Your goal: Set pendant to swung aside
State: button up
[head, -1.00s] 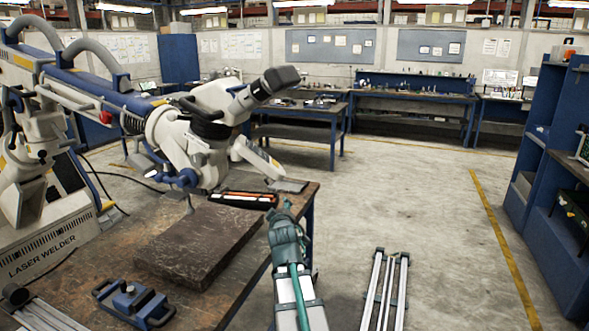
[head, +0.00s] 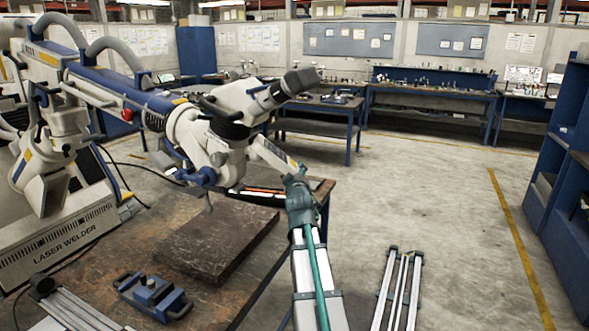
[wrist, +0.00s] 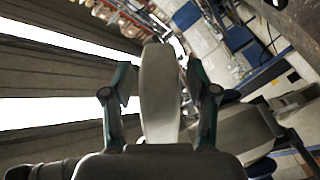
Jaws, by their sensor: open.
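The laser welder (head: 55,215) stands at left, its microscope head (head: 235,110) hanging over the bench on a blue and white arm (head: 105,90). A pale slanted bar, which looks like the pendant (head: 268,153), slopes down right from below the head. My gripper (head: 297,178) is at its lower right end and hides part of it. In the wrist view a pale bar (wrist: 160,80) lies lengthwise between my two open green fingers. Gaps show on both sides near the fingertips. I cannot tell whether either finger touches it.
The bench (head: 130,235) holds a dark slab (head: 215,240) and a blue clamp-like tool (head: 150,297). A tray with orange-lined contents (head: 262,195) lies behind my gripper. Blue shelving (head: 570,150) stands at right. The floor (head: 430,190) between is mostly clear.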

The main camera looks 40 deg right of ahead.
jog(key=shift+x, duration=1.1)
jog(key=shift+c, duration=0.3)
grip_shut()
